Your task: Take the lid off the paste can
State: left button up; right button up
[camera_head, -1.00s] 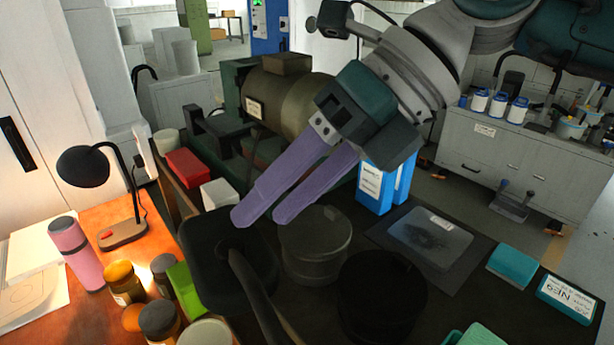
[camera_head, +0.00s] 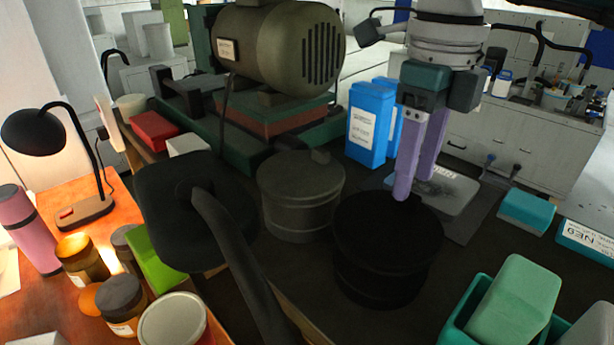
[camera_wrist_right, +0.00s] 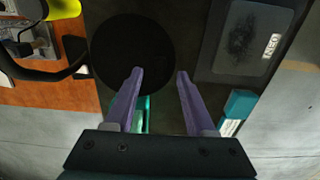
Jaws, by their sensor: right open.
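Two round lidded cans stand side by side on the dark bench; no label shows which holds paste. One is a grey-green can (camera_head: 302,205) with a small knob at its lid's far edge. The other is a wider black can (camera_head: 388,250) with a flat dark top, which also shows in the right wrist view (camera_wrist_right: 130,50). My right gripper (camera_head: 414,188) is open and empty, fingers pointing down by the black can's far rim. In the wrist view its fingertips (camera_wrist_right: 160,72) overlap the can's edge; contact is unclear. My left gripper is not in view.
A black lamp-like head and arm (camera_head: 235,250) stand left of the cans. A motor (camera_head: 275,45) and blue cartons (camera_head: 368,125) are behind. A grey pad (camera_head: 450,200) lies right of the black can; a green bin (camera_head: 458,325) is in front.

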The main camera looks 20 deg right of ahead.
notch_tip(320, 180, down, 3)
jog(key=shift+r+b, duration=0.2)
jog(key=shift+b, duration=0.3)
jog(key=shift+r, duration=0.15)
grip_shut()
